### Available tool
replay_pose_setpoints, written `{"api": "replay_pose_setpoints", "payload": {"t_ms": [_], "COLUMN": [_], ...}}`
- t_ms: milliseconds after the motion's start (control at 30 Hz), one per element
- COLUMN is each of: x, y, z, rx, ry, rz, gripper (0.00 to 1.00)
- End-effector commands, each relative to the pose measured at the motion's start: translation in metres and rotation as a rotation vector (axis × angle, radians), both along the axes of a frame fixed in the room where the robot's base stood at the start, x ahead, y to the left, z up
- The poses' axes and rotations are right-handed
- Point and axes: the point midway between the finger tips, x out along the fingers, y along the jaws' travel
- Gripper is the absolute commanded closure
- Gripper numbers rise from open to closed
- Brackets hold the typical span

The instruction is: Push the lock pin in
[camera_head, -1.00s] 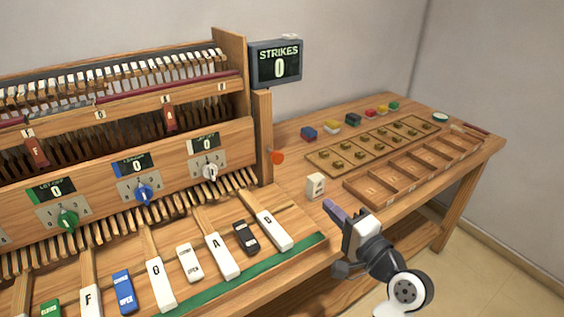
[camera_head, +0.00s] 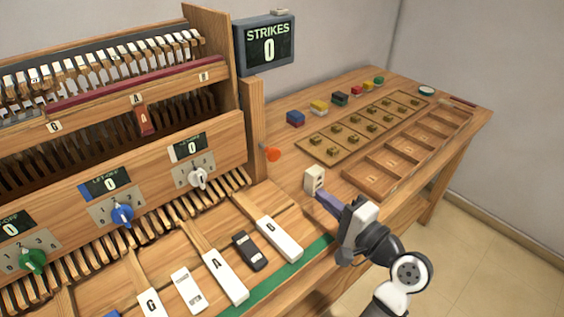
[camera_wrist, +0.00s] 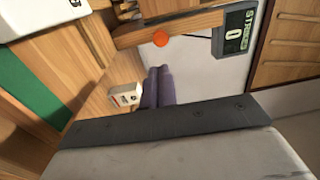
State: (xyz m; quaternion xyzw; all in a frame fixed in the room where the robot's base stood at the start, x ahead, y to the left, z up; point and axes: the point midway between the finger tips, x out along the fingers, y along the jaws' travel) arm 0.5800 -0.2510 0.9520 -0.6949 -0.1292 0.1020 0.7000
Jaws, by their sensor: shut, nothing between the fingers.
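An orange round knob (camera_head: 271,153), which looks like the lock pin, sticks out from the right side of the upright wooden post (camera_head: 254,125) at the end of the piano action. Its shaft and depth cannot be made out. In the wrist view the knob (camera_wrist: 161,40) shows beyond my fingertips. My gripper (camera_head: 321,195) has purple fingers that are shut and empty. It is to the right of and nearer the camera than the knob, apart from it. Its fingertips (camera_wrist: 159,70) appear close beside a small white box (camera_head: 314,180); contact cannot be told.
The STRIKES display (camera_head: 265,44) reads 0 above the post. Piano keys (camera_head: 280,240) lie left of my gripper. Behind on the bench are coloured blocks (camera_head: 295,118), a board of brass pieces (camera_head: 350,140) and an empty compartment tray (camera_head: 372,185).

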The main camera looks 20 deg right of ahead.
Motion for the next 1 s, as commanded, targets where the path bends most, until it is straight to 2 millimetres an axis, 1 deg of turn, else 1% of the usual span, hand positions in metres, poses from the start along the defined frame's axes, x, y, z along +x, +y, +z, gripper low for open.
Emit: {"api": "replay_pose_setpoints", "payload": {"t_ms": [167, 267, 367, 700, 833, 1000], "x": [0.004, 0.014, 0.031, 0.099, 0.117, 0.13], "y": [0.002, 0.005, 0.012, 0.035, 0.041, 0.045], "z": [0.001, 0.002, 0.004, 0.007, 0.007, 0.007], "rx": [0.0, 0.001, 0.0, 0.0, 0.001, 0.0], "ry": [0.0, 0.001, 0.001, 0.001, 0.001, 0.0], "rz": [0.001, 0.002, 0.004, 0.004, 0.002, 0.001], "gripper": [1.0, 1.0, 1.0, 1.0, 1.0, 1.0]}}
